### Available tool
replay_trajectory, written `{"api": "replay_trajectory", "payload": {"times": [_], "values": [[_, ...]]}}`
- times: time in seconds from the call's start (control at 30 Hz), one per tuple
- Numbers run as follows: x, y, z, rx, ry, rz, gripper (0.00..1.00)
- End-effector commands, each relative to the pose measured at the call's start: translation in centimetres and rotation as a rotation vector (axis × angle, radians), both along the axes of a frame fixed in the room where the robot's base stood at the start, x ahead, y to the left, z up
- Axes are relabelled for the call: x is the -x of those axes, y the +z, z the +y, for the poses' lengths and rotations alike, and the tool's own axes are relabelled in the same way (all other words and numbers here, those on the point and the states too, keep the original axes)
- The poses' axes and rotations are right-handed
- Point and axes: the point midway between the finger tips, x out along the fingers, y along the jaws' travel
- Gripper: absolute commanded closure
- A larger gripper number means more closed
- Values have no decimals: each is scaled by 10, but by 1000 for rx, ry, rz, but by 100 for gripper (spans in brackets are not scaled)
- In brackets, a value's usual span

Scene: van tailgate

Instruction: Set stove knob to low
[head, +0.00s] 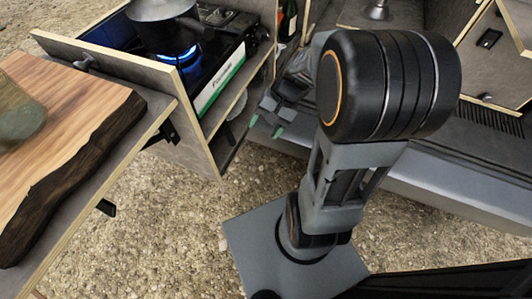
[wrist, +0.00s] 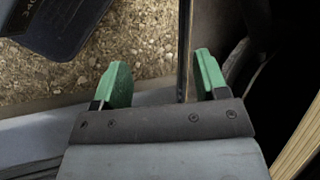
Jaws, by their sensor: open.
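The stove (head: 219,84) sits in the pull-out drawer at the top of the head view. Its white and green side shows, and a blue flame (head: 188,62) burns under a metal pot (head: 160,10). I cannot make out the stove knob in either view. My gripper (head: 265,126) is to the right of the stove and lower in the picture, beside the drawer's end, apart from the stove. In the wrist view my gripper (wrist: 163,78) has its green fingertips wide apart, with nothing held. The stove does not show clearly there.
The wooden drawer box (head: 185,130) stands left of my gripper. A thick wooden board (head: 75,125) lies on a side table at the left. A bottle (head: 288,20) stands behind the stove. Gravel ground (head: 150,235) is open below. A thin dark upright edge (wrist: 184,50) shows between my fingers.

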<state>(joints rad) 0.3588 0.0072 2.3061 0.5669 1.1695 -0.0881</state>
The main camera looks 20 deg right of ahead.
Motion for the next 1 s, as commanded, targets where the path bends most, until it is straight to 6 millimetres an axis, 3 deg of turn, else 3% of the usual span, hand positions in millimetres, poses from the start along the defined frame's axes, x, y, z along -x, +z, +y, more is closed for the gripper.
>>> {"api": "replay_trajectory", "payload": {"times": [0.03, 0.33, 1.0], "values": [[4, -16, 3, 44, 39, -23, 33], [21, -44, 8, 260, 215, -140, 33], [28, -53, 9, 373, 306, -218, 33]]}}
